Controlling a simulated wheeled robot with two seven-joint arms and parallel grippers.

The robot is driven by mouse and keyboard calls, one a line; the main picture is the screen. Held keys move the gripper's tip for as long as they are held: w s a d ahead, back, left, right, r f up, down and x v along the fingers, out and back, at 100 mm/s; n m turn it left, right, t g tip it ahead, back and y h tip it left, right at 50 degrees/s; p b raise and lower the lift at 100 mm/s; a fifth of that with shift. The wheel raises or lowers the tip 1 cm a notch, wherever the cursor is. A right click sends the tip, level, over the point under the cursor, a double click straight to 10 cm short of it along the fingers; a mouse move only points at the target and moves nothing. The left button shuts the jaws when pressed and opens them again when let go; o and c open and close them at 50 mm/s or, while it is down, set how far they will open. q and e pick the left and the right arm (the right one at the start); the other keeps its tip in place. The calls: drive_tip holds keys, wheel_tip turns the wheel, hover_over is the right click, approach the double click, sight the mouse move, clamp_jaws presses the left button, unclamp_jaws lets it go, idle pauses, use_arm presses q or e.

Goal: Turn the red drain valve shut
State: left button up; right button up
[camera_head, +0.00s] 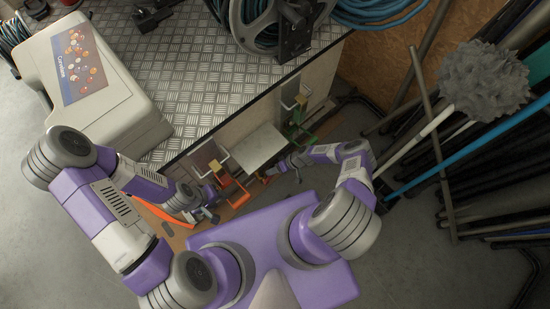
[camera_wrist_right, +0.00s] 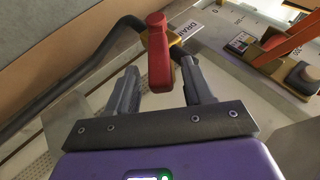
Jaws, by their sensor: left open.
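The red drain valve handle (camera_wrist_right: 158,52) shows in the right wrist view, beside a label (camera_wrist_right: 188,30) reading "DRAIN". Its long lever points down toward my right gripper. My right gripper (camera_wrist_right: 160,76) is open, with one finger on each side of the lever's lower end and a visible gap on both sides. In the head view my right gripper (camera_head: 274,169) is low by the bench front; the valve is too small there to make out surely. My left gripper (camera_head: 208,214) is open, further left near an orange frame (camera_head: 237,192).
A dark hose (camera_wrist_right: 75,75) runs to the valve in the right wrist view. An orange lever (camera_wrist_right: 292,42) stands to the right. In the head view, a metal-topped bench (camera_head: 195,70) carries a beige case (camera_head: 100,90) and a hose reel (camera_head: 262,22). Poles and a grey mop head (camera_head: 485,78) crowd the right.

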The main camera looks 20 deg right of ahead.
drive_tip(key=p+v, duration=0.2)
drive_tip(key=v, duration=0.5)
drive_tip(key=shift+d+r+p, duration=0.15)
drive_tip(key=shift+r+p, duration=0.05)
drive_tip(key=shift+p, duration=0.1)
drive_tip(key=shift+s, duration=0.1)
